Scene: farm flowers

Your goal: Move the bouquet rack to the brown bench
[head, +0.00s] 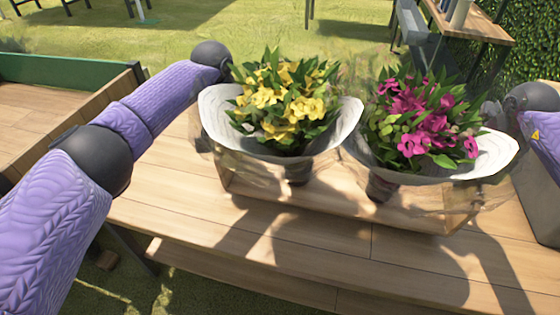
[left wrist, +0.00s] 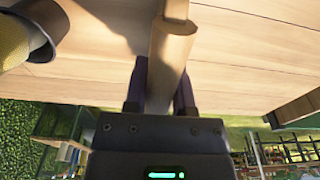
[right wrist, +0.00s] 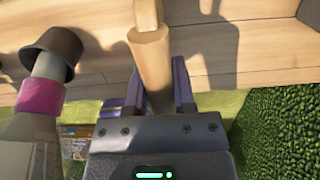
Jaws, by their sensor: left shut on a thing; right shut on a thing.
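The wooden bouquet rack (head: 410,215) is over a light wooden tabletop (head: 150,215) in the head view. It holds a yellow bouquet (head: 280,100) on the left and a magenta bouquet (head: 420,120) on the right, both upright in pale wrapping. My left gripper (left wrist: 160,88) is shut on a round wooden bar of the rack (left wrist: 170,45). My right gripper (right wrist: 160,85) is shut on a similar bar (right wrist: 151,45) at the other end. In the head view the wrappings hide both grippers' fingertips. I cannot tell whether the rack touches the tabletop.
A wooden planter with a green edge (head: 70,72) stands at the left. A grey box (head: 540,190) is close to the rack's right end. A wooden-topped table (head: 480,22) is at the back right before a hedge (head: 535,50). The tabletop's front is clear.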

